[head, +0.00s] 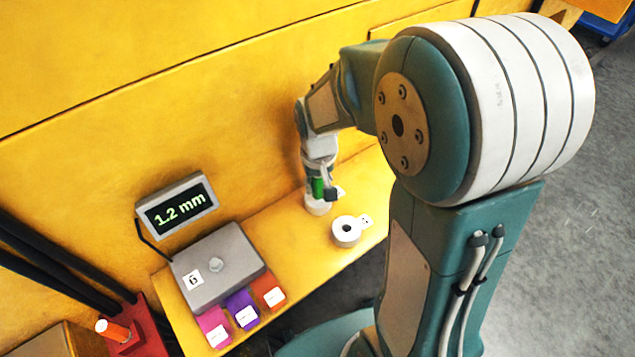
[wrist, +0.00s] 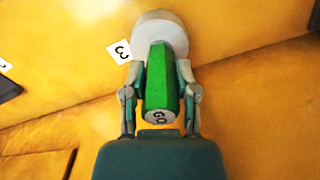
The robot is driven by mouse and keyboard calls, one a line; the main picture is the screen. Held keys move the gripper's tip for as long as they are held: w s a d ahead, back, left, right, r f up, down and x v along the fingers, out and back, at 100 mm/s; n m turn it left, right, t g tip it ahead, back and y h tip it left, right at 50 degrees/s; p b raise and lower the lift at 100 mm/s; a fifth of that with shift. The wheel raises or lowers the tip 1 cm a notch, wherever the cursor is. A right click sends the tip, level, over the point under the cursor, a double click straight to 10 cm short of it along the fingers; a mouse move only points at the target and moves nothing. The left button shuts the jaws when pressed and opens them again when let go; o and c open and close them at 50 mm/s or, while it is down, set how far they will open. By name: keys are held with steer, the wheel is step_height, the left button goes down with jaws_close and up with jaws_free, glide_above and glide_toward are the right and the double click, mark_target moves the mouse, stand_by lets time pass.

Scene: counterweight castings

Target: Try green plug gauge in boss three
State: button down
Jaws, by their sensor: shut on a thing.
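The green plug gauge (wrist: 160,80) is gripped between the two fingers of my gripper (wrist: 160,98) in the wrist view. Its near end is marked GO. Its far end meets the pale round boss (wrist: 158,27) beside a label reading 3 (wrist: 121,51). The gauge hides the bore, so I cannot tell whether its tip is inside. In the head view my gripper (head: 322,190) holds the green gauge (head: 318,187) roughly upright, directly over that boss (head: 317,208) on the yellow ledge.
Another boss (head: 346,231) with an open dark bore stands nearby. A red stand (head: 143,325) holds an orange cylinder (head: 113,330). A yellow wall rises behind.

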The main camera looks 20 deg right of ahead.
stand_by(0.4)
steer(key=shift+c, duration=1.5)
jaws_free()
step_height(320, 180, up, 24)
